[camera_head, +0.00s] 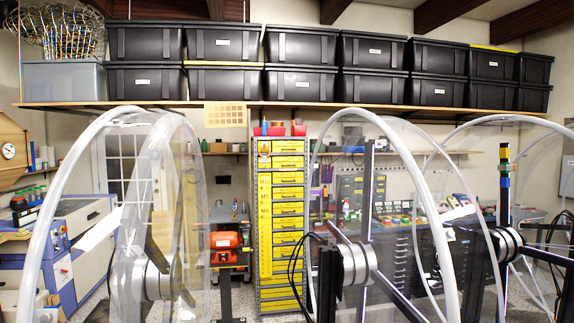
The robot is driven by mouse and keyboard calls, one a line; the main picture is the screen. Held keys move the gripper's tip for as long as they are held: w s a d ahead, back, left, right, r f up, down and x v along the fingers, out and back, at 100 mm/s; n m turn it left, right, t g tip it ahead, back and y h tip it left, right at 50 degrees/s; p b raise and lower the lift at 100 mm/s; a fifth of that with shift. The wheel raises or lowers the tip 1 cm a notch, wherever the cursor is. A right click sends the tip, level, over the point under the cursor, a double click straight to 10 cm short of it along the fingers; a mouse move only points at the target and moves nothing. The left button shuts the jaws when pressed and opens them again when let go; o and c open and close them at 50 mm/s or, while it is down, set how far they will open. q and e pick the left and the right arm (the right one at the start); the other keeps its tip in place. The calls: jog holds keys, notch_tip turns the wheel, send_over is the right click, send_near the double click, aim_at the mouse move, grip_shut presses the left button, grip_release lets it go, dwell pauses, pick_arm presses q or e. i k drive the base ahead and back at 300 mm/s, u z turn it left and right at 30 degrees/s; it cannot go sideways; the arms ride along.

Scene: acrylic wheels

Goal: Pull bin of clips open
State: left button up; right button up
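A tall narrow cabinet with a column of yellow drawers (288,205) stands in the middle of the view, against the back wall. The drawers look shut, with dark handles or labels on their fronts. The labels are too small to read, so I cannot tell which one is the bin of clips. A clear wheel partly covers the cabinet's right edge. Neither of my grippers shows in the head view.
Large clear wheels with white rims stand at left (50,235), centre right (433,215) and far right (503,272). A red case (226,240) sits on a stand left of the cabinet. Black bins (300,82) line the high shelf. A narrow gap lies between the wheels.

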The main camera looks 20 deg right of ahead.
aim_at(277, 161)
jog(key=u, duration=2.5)
jog(key=i, duration=2.45)
jog(key=z, duration=2.6)
jog(key=i, duration=3.7)
jog(key=z, duration=0.2)
